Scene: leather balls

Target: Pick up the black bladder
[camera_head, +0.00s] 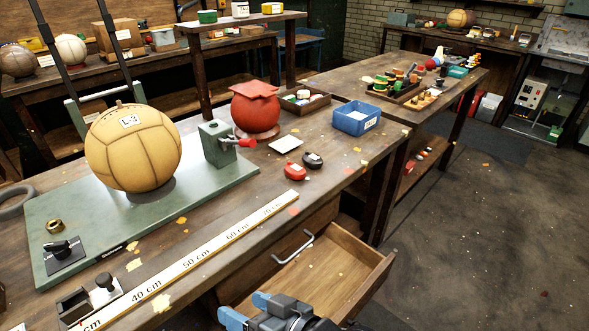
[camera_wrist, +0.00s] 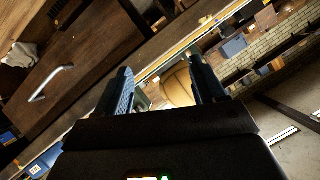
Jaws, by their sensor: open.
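The black bladder (camera_head: 312,160) is a small dark rounded thing lying on the wooden workbench (camera_head: 345,158). A similar red bladder (camera_head: 295,171) lies just to its left and nearer. My gripper (camera_head: 247,308) is at the bottom of the head view, by the open drawer and well short of the black bladder. Its blue-padded fingers stand apart with nothing between them. In the wrist view my gripper (camera_wrist: 164,78) is also open, with a tan ball (camera_wrist: 179,88) far beyond the fingers. I cannot make out the black bladder in the wrist view.
An open wooden drawer (camera_head: 345,260) juts from the bench front. A long ruler (camera_head: 190,262) lies along the front edge. Around the bladders are a white card (camera_head: 286,143), a blue bin (camera_head: 357,118), a red ball-like form (camera_head: 255,108) and a green vise (camera_head: 216,145).

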